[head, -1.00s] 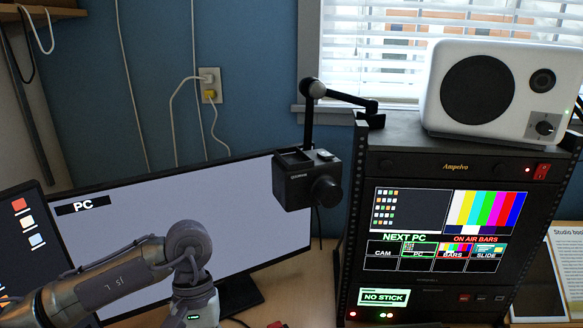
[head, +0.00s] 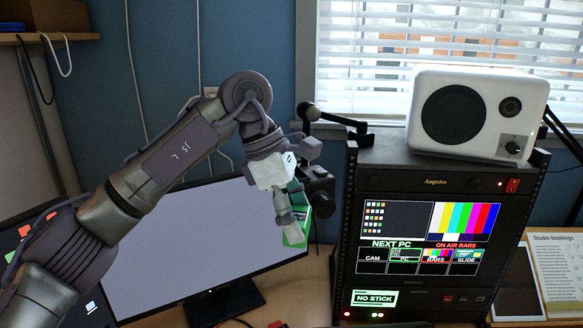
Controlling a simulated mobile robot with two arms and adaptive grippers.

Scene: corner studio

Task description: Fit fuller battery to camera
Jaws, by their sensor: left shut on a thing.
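My left arm comes in from the left, and my left gripper (head: 292,228) points down in front of the camera. It is shut on a green block (head: 293,238), which looks like a battery. The block appears beside the camera in the picture; I cannot tell whether they touch. Any charge marking is too small to read. My right gripper is not in view.
The black rack (head: 349,210) with lit screens stands right of the camera, a white speaker (head: 478,115) on top. A monitor (head: 190,245) stands behind my left arm. The camera's support arm (head: 340,121) reaches across at the back. A tablet (head: 517,285) lies at right.

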